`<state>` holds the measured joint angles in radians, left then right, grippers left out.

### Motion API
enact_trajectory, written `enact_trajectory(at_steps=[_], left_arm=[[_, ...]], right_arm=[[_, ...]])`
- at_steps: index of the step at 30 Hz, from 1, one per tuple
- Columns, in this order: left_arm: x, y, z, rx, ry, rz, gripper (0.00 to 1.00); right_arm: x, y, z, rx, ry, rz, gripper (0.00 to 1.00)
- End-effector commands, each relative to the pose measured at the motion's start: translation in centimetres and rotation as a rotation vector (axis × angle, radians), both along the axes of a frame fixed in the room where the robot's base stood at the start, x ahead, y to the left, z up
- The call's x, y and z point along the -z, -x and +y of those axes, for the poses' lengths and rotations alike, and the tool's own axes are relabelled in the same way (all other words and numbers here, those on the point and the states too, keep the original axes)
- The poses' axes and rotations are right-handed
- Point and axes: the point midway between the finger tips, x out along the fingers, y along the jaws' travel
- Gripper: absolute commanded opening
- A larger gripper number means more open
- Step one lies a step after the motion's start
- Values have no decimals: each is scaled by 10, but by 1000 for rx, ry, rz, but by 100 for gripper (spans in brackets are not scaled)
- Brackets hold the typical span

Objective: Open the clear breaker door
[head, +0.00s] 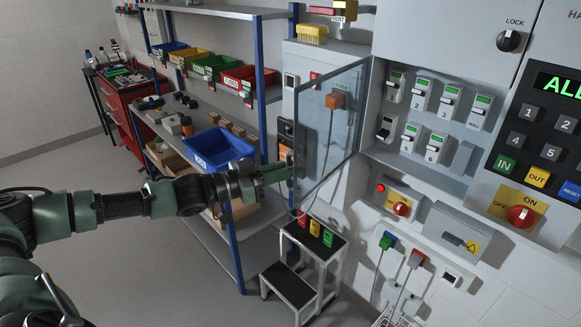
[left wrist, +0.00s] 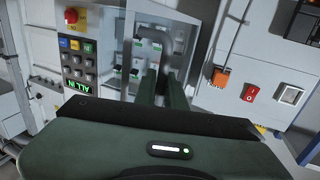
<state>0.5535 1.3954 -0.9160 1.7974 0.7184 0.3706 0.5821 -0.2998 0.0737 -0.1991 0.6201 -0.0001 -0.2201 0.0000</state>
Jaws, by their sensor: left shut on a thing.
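The clear breaker door (head: 328,125) stands swung out from the wall cabinet, hinged beside the breaker recess. Several numbered breakers (head: 437,105) are exposed in the recess. My left gripper (head: 287,172) is at the door's free outer edge, low down, and is shut on the door there. The exact grip spot is small and partly hidden by the fingers. In the left wrist view the gripper's dark fingers (left wrist: 160,88) point toward the cabinet, with breakers (left wrist: 134,72) behind them. My right gripper is not in view.
A keypad (head: 541,140) and a red knob (head: 521,216) are right of the recess. A small step stool (head: 295,288) stands below the door. A shelf with a blue bin (head: 218,149) is close behind my left arm. Floor at lower left is clear.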

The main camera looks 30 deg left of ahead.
Motion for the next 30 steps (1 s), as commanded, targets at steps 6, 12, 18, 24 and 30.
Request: enact_trajectory(at_steps=[6,12,18,24,30], left_arm=[[-3,0,0,1,4,-4,0],[-2,0,0,1,3,-3,20],[-1,0,0,0,1,-2,20],[4,14,10,-1,-3,3,20],[5,41,28,0,-5,2,20]], right_arm=[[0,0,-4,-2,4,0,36],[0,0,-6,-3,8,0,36],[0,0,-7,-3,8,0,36],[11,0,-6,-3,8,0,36],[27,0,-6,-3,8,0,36]])
